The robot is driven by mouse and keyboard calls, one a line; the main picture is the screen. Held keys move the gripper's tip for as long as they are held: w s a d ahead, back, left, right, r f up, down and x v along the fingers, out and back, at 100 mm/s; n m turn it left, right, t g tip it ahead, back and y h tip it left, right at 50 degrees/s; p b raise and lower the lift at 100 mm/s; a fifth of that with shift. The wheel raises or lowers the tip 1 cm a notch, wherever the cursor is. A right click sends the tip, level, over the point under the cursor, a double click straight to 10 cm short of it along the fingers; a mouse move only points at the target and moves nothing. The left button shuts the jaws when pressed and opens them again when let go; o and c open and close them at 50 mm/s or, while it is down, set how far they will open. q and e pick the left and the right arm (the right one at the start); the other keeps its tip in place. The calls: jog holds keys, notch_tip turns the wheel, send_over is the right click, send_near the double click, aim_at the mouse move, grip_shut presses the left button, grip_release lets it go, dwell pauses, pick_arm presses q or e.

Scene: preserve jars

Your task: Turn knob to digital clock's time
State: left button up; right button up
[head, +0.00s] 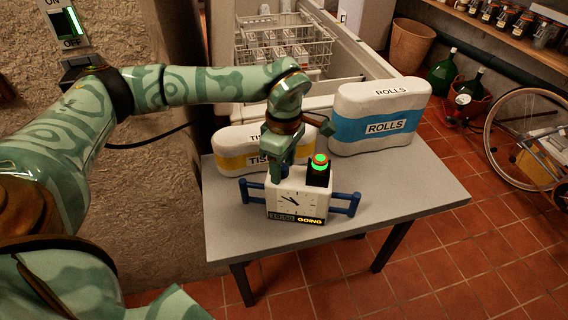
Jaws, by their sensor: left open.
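A white boxy clock (291,203) stands on the grey table, with black hands on its pale face and a blue handle on each side. A dark strip (296,218) along its lower edge has small dim characters on the left, too small to read surely, and the yellow word GOING. A black block with a glowing green, red-topped button (320,162) sits at its upper right. No separate knob can be made out. My left gripper (277,175) points down at the clock's upper left, open; whether it touches is unclear. My right gripper is not in view.
The grey table (400,192) is clear in front and to the right. Behind the clock stand a yellow-banded TISSUES-type pack (236,157), partly hidden, and a blue-banded ROLLS pack (378,120). A wire basket (262,45) is behind. An ON/OFF switch (66,22) is on the wall.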

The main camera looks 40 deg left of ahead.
pick_arm(q)
jog(key=shift+s, duration=0.1)
jog(key=c, duration=1)
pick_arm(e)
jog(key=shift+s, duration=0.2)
pick_arm(q)
jog(key=shift+r, duration=0.1)
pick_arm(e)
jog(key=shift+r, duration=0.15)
pick_arm(q)
jog(key=shift+r+n+p, duration=0.1)
jog(key=shift+n+p, duration=0.3)
jog(key=shift+p, duration=0.25)
jog(key=shift+r+n+p, duration=0.1)
jog(key=shift+n+p, duration=0.8)
jog(key=shift+p, duration=0.2)
jog(key=shift+n+p, duration=1.05)
jog(key=shift+n, duration=0.15)
jog(key=shift+f+n+p, duration=0.2)
jog(key=shift+n+p, duration=0.15)
jog(key=shift+n, duration=0.05)
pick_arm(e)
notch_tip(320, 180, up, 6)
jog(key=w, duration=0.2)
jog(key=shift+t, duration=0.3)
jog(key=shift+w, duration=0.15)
